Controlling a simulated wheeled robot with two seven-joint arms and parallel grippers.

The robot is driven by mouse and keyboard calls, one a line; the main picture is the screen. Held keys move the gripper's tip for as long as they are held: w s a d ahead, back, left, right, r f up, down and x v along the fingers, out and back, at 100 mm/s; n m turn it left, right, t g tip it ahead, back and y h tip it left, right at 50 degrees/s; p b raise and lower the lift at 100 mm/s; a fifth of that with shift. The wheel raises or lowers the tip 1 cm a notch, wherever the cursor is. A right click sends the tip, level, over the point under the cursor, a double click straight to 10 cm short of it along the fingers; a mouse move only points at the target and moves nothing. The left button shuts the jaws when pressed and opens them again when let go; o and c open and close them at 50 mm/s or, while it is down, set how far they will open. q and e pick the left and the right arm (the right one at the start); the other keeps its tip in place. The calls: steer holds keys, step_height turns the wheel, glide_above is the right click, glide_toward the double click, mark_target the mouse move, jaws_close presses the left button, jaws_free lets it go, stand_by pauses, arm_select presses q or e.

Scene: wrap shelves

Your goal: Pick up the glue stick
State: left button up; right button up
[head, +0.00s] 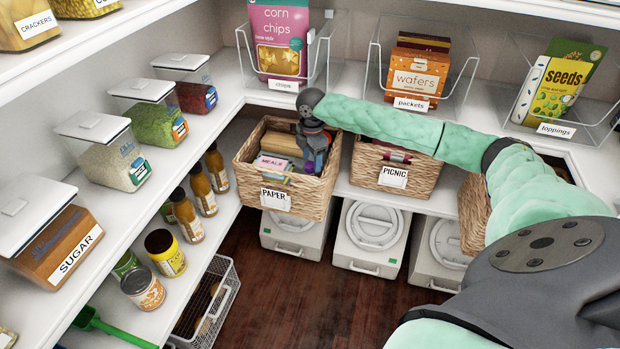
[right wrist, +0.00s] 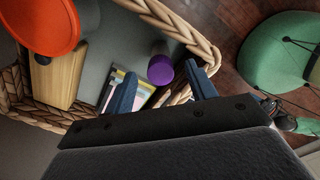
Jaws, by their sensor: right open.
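The glue stick, with a round purple end (right wrist: 160,70), stands in the wicker basket labelled PAPER (head: 246,178). In the right wrist view it shows between my two blue fingertips, and I see no clear contact. In the head view a bit of purple (head: 319,161) shows beside my right gripper (head: 312,150), which reaches down into the right part of the basket. My right gripper also fills the bottom of the right wrist view (right wrist: 161,84); it is open. My left gripper is not in view.
The basket also holds a MEALS book (head: 272,163), a wooden block (right wrist: 60,75) and an orange round thing (right wrist: 50,22). The PICNIC basket (head: 408,172) stands to the right. Shelves with jars (head: 205,190) run along the left. A chips bin (head: 283,86) sits above.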

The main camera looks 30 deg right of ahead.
mark_target(311, 174)
steer(key=shift+a+f, duration=0.1)
steer(key=shift+f, duration=3.6)
steer(key=c, duration=1)
